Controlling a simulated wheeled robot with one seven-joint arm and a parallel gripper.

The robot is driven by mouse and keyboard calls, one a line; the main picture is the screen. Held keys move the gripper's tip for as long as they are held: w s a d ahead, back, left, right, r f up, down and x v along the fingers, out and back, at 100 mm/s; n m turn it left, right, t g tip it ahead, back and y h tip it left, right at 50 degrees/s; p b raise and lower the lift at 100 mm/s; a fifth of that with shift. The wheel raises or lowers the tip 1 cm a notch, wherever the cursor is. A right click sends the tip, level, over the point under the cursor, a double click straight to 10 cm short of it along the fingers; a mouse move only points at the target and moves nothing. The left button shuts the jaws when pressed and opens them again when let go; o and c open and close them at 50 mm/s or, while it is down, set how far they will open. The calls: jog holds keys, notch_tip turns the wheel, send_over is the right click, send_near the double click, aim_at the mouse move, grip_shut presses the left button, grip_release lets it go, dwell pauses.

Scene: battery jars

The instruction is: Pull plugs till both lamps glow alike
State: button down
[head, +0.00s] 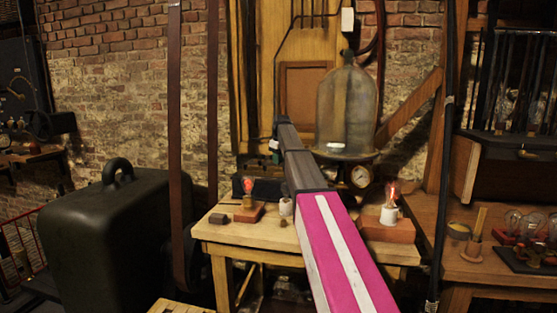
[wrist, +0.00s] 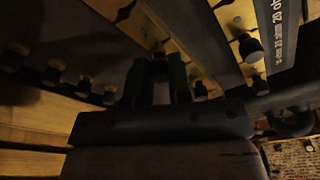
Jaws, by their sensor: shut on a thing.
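The left lamp (head: 248,188) on a red base shows a red glow. The right lamp (head: 391,192) stands in a white socket on a red block and shows an orange-red glow, seemingly paler and brighter. In the wrist view my gripper (wrist: 160,82) is shut on a dark plug (wrist: 160,64) between its two fingers. Whether that plug is seated or clear of the bars is too dark to tell. Other black plugs (wrist: 250,46) stand along brass bars (wrist: 228,14), and several more (wrist: 85,86) show at the left. In the head view my arm hides the gripper's tips.
A wooden table (head: 270,239) carries both lamps. A glass bell jar (head: 346,108) stands behind, above a round gauge (head: 361,176). Small dark pieces (head: 218,218) lie at the table's front left. A large dark case (head: 105,225) stands left. Spare bulbs (head: 525,222) sit at right.

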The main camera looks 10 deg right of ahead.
jog(key=shift+f, duration=0.65)
dwell(0.6)
jog(key=c, duration=1)
grip_release()
jog(key=shift+o, duration=0.2)
